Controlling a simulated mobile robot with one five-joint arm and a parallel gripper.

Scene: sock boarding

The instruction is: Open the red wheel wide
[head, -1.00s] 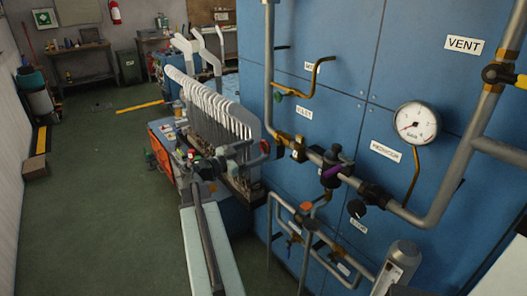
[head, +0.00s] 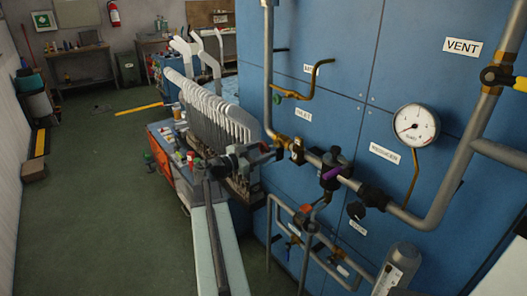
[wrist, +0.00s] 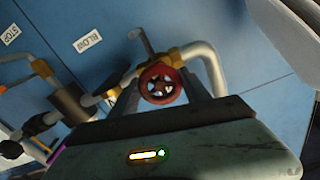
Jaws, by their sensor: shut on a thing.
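The red wheel (wrist: 162,85) is a small round handwheel with spokes, on a brass valve fitting in a grey pipe. In the wrist view it sits between the two dark fingers of my gripper (wrist: 163,77), and they are shut on it. In the head view my gripper (head: 272,152) reaches to the left end of the pipe run on the blue panel. The wheel is mostly hidden there behind the gripper. How far the wheel is turned cannot be told.
The blue panel (head: 380,60) carries grey pipes, a round gauge (head: 416,125), a purple-handled valve (head: 333,172) and a black knob (head: 356,210). A rack of white sock boards (head: 215,108) stands close left of my gripper.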

